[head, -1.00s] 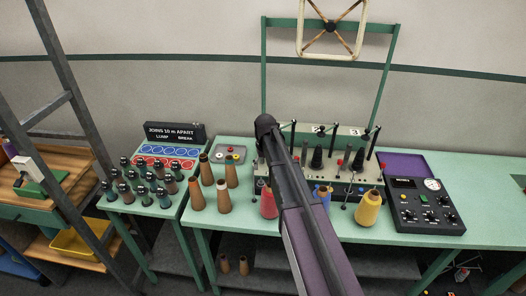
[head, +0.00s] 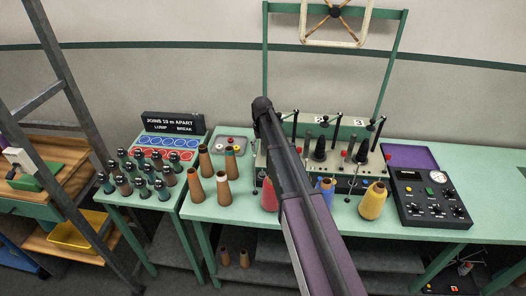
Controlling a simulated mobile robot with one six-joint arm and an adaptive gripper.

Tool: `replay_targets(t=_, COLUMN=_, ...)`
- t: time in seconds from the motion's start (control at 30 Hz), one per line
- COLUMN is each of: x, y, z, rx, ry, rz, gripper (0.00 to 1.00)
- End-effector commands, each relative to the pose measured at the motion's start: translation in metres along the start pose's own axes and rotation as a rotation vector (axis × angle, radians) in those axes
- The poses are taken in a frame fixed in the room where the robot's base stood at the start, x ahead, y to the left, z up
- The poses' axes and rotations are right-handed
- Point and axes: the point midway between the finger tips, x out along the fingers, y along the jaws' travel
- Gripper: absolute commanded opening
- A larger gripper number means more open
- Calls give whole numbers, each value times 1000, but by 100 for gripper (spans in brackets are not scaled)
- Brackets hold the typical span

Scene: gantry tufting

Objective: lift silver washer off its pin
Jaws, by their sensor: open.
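The silver washer cannot be made out for certain. A small grey tray (head: 244,139) on the green table holds little round pieces, one red and some pale, too small to tell whether one is the washer on a pin. Behind my arm is a pale tension unit (head: 345,136) with dark posts and red knobs; my arm hides part of its left side. My purple arm reaches up from the bottom, its dark joint over the unit's left end. My gripper is not visible; it is hidden or out of frame.
Brown cones (head: 222,188) stand left of my arm; red, blue (head: 325,192) and yellow cones (head: 372,202) stand along the front. A black control box (head: 430,200) is at right. Dark-topped bobbins (head: 140,190) crowd the left stand. The far right tabletop is clear.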

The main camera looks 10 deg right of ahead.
Motion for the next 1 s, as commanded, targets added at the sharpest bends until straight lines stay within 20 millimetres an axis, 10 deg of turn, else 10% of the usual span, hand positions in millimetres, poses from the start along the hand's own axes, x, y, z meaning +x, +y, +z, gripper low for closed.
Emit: replay_targets(t=1.0, x=26, y=2, z=0, rx=3, ry=0, rz=0, gripper=84)
